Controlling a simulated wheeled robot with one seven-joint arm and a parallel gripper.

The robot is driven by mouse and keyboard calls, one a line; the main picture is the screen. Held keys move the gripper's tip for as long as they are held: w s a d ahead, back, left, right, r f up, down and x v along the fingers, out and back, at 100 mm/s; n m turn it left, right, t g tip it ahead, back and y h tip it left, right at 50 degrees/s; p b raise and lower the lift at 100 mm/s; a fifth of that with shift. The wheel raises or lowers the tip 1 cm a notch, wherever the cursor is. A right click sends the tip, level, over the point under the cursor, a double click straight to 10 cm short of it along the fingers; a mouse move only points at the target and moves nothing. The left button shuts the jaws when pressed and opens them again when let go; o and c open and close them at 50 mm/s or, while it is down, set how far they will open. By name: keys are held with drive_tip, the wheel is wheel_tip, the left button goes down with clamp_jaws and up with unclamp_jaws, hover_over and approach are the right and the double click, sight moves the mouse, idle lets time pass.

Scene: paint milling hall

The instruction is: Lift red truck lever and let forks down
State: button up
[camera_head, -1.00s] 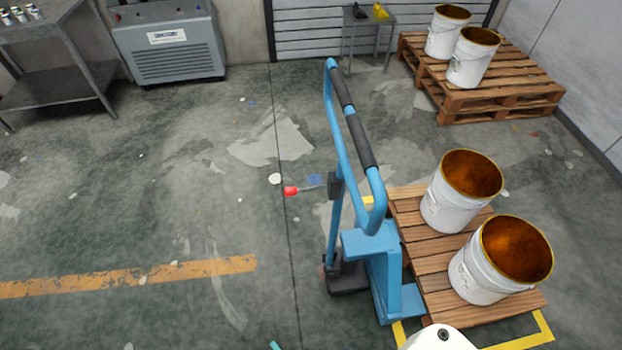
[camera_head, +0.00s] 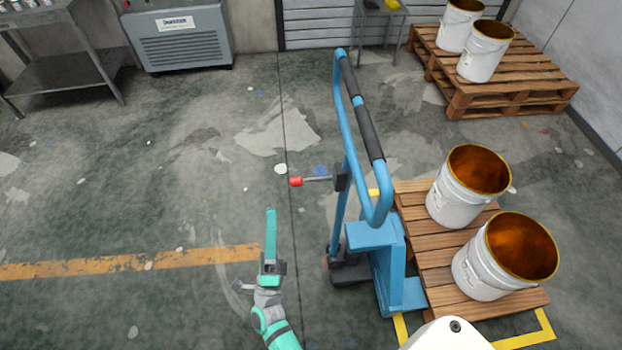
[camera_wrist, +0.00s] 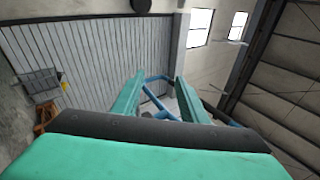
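The blue pallet truck (camera_head: 378,235) stands right of centre in the head view, with its tall loop handle upright. Its lever has a red knob (camera_head: 296,181) and sticks out to the left from a dark bracket on the handle. My gripper (camera_head: 271,212) is left of the truck and nearer to me than the red knob, apart from both. In the wrist view my two teal fingers (camera_wrist: 160,98) stand apart with nothing between them, so the gripper is open. The blue handle (camera_wrist: 158,92) shows beyond them. The forks are hidden under the wooden pallet (camera_head: 432,262).
Two white buckets (camera_head: 452,205) with rusty-brown insides stand on the truck's pallet. Another pallet (camera_head: 510,95) with two buckets is at the back right. A grey machine (camera_head: 180,40) and a metal table (camera_head: 65,75) stand at the back left. The floor on the left is clear.

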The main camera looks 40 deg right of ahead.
drive_tip(key=w+d+r+m+g+h, duration=0.3)
drive_tip(key=w+d+m+g, duration=0.3)
drive_tip(key=m+g, duration=0.75)
drive_tip(key=w+d+r+m+g+h, duration=0.25)
drive_tip(key=w+d+m+g, duration=0.6)
drive_tip(key=m, duration=0.85)
drive_tip(key=m+g+y, duration=0.6)
approach(303, 180)
drive_tip(key=x, duration=1.1)
drive_tip(key=shift+w+d+f, duration=0.15)
drive_tip(key=shift+d+f, duration=0.15)
drive_tip(key=shift+f, duration=0.05)
drive_tip(key=shift+a, duration=0.1)
